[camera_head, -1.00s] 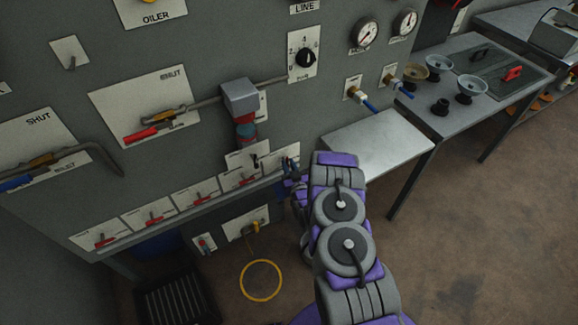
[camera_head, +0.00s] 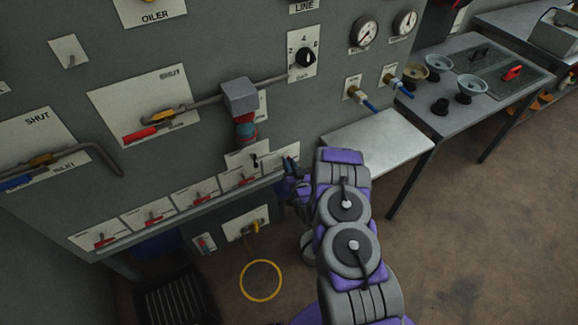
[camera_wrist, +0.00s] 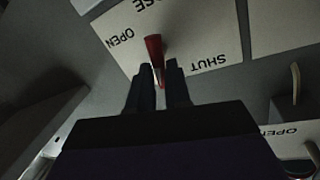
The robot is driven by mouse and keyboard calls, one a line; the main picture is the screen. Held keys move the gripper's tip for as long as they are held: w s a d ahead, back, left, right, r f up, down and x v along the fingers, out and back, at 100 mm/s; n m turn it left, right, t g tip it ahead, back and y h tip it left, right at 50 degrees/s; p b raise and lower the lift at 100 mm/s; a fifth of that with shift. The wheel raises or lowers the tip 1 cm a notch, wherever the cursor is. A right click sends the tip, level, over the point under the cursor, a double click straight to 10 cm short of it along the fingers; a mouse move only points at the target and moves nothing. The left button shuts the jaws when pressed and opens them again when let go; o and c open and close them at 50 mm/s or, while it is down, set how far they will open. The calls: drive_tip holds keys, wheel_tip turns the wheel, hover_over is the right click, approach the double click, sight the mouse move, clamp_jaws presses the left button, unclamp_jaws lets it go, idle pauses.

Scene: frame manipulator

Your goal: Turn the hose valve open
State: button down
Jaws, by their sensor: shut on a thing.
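The hose valve's white plate (camera_wrist: 195,30) fills the upper middle of the wrist view. It carries the letters "OSE", "OPEN" on the left and "SHUT" on the right. The red valve handle (camera_wrist: 153,46) stands out from it between the two words. My gripper (camera_wrist: 160,68) has one dark finger on each side of the handle's lower end and is shut on it. In the head view my gripper (camera_head: 289,172) is at the panel's lower right, left of my arm. It hides the handle there.
Several plates with red levers (camera_head: 152,218) run along the panel's lower edge to the left. Below are a yellow tap (camera_head: 256,226) and a yellow hoop (camera_head: 261,280) on the floor. A metal side table (camera_head: 378,146) stands close to the right.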

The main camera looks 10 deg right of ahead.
drive_tip(key=m, duration=0.2)
drive_tip(key=m+g, duration=0.1)
drive_tip(key=m, duration=0.2)
drive_tip(key=d+m+y+b, duration=0.1)
drive_tip(key=m, duration=0.1)
drive_tip(key=shift+w+f, duration=0.1)
drive_tip(key=shift+w, duration=0.1)
drive_tip(key=shift+d+f+m+g+y, duration=0.15)
drive_tip(key=shift+m+g+y, duration=0.1)
drive_tip(key=shift+m, duration=0.7)
drive_tip(key=shift+d+f+m+g+y, duration=0.15)
drive_tip(key=shift+m+y, duration=0.15)
drive_tip(key=shift+m, duration=0.7)
drive_tip(key=shift+f+m+g+y, duration=0.15)
drive_tip(key=shift+m+g+y, duration=0.1)
drive_tip(key=shift+m, duration=0.7)
drive_tip(key=c, duration=1.1)
unclamp_jaws()
drive_tip(key=shift+f, duration=0.1)
